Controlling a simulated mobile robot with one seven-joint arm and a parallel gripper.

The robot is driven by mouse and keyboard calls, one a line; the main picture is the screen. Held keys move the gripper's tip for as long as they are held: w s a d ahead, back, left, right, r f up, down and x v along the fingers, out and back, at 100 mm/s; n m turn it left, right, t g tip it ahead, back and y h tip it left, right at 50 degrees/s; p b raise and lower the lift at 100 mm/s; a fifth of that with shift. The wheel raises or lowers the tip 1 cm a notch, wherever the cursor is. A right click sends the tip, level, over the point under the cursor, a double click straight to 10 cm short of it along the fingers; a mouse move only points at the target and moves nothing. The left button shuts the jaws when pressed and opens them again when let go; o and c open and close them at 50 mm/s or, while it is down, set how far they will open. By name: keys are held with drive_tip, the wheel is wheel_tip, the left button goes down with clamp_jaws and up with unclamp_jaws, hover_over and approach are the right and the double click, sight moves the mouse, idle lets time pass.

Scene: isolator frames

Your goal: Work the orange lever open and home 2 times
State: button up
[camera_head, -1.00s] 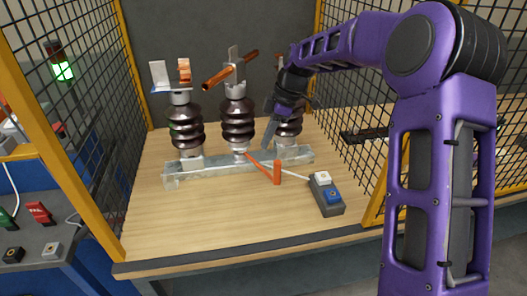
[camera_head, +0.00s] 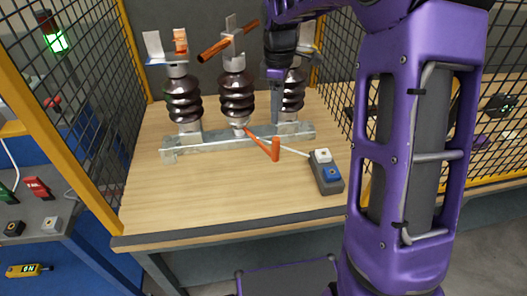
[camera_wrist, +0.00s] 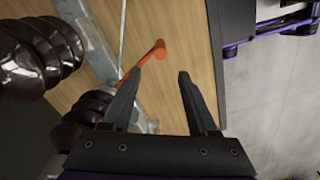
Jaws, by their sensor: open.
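The orange lever (camera_head: 264,147) is an L-shaped handle at the front of the metal base rail (camera_head: 210,146), below the middle insulator (camera_head: 237,98). Its short upright grip is at the right end. In the wrist view the lever (camera_wrist: 144,58) lies just beyond my fingertips, nearer the left one. My gripper (camera_head: 277,115) points down in front of the right insulator (camera_head: 293,91), above and behind the lever's grip. In the wrist view my gripper (camera_wrist: 160,76) is open, with nothing between its fingers.
A copper-coloured bar (camera_head: 230,41) tops the middle insulator. A grey box with a white and a blue button (camera_head: 327,171) sits right of the lever. The wooden tabletop (camera_head: 200,195) is clear in front. Yellow-framed mesh panels (camera_head: 75,110) stand at both sides.

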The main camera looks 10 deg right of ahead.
sight(275, 155)
wheel_tip(275, 155, down, 17)
drive_tip(key=b, duration=0.3)
drive_tip(key=shift+f, duration=0.1)
clamp_jaws()
idle(0.3)
drive_tip(key=shift+s, duration=0.1)
idle(1.1)
